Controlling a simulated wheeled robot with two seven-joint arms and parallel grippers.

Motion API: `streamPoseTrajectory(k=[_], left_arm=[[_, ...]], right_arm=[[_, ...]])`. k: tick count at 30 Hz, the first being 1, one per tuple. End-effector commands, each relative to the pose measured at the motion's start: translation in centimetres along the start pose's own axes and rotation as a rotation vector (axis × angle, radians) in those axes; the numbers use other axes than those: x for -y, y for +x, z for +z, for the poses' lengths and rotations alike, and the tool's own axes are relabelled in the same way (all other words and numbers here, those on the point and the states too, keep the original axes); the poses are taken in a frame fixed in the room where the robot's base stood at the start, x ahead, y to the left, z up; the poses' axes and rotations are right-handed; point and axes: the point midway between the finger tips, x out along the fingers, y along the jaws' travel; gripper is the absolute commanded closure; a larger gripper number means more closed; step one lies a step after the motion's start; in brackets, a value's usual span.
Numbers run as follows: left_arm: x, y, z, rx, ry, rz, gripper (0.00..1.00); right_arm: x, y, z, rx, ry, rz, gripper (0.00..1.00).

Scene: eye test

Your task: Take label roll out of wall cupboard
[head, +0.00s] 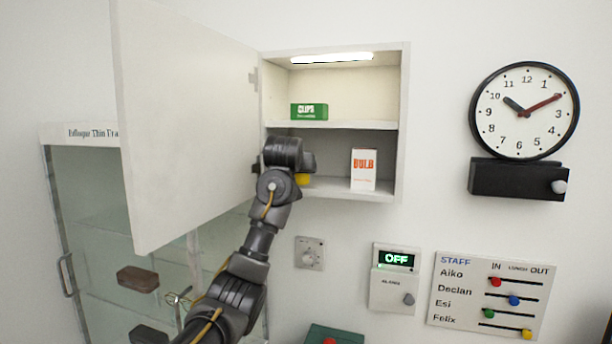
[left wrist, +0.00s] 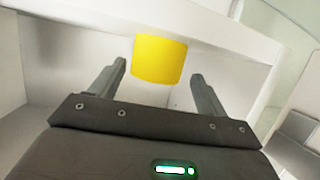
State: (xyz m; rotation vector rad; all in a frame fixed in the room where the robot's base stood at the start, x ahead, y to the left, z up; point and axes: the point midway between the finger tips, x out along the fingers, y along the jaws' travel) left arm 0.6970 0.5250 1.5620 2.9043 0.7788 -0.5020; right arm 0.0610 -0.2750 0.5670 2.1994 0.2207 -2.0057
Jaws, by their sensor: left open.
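The wall cupboard (head: 402,110) is open, with its door (head: 185,120) swung out to the left. A plain yellow roll (head: 302,179), which fits the label roll, is on the lower shelf and mostly hidden behind my left gripper (head: 304,164) in the head view. In the left wrist view the yellow roll (left wrist: 160,57) shows beyond and between the two spread fingers of my left gripper (left wrist: 158,75). The fingers stand apart on either side, with visible gaps to the roll. My right gripper is not in view.
A white BULB box (head: 363,169) stands right of the roll on the lower shelf. A green CLIPS box (head: 309,111) sits on the upper shelf. The open door hangs close left of my arm. A glass cabinet (head: 85,133), dial, OFF panel, clock and staff board surround the cupboard.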

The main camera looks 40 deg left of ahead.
Motion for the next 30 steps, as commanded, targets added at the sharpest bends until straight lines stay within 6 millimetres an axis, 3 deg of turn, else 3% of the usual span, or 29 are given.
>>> streamPoseTrajectory(k=[4, 11, 22, 30], left_arm=[[1.1, 1.1, 0.4, 0.002, -0.002, -0.007, 0.24], [1.3, 1.1, 0.4, 0.000, -0.002, -0.009, 0.26], [1.1, 1.2, 0.4, 0.002, -0.001, -0.007, 0.74], [1.1, 1.2, 0.5, 0.006, 0.001, -0.008, 0.74]], right_arm=[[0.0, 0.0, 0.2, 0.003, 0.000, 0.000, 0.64], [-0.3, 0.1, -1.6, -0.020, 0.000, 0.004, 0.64], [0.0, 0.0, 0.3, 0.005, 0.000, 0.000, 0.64], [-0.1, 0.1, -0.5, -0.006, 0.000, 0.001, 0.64]])
